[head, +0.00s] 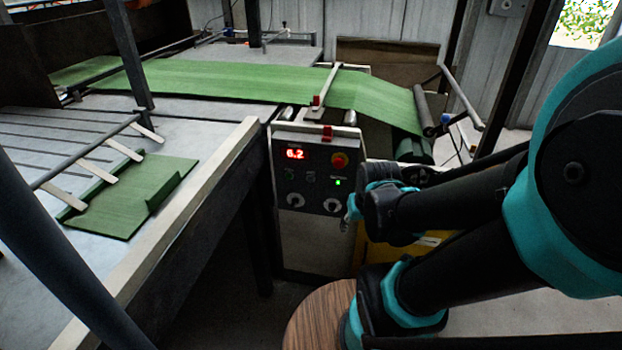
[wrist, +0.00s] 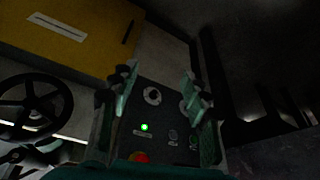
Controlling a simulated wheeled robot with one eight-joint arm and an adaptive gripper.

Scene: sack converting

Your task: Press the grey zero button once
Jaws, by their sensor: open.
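The control panel (head: 314,188) is on the front of a grey cabinet, with a red display (head: 295,154) reading 6.2. Below the display are two small buttons; the one nearer the lit green lamp (head: 337,182) looks grey and seems to be the zero button (head: 311,177). It also shows, dim, in the wrist view (wrist: 173,135), where the panel appears upside down. Its lettering is too small to read. My gripper (head: 353,208) is at the panel's lower right in the head view. In the wrist view my gripper (wrist: 160,74) is open and empty, its fingers pointing past the panel's knobs.
A worktable (head: 215,190) edge stands left of the cabinet. A yellow box (wrist: 75,35) and black handwheel (wrist: 32,108) are close by.

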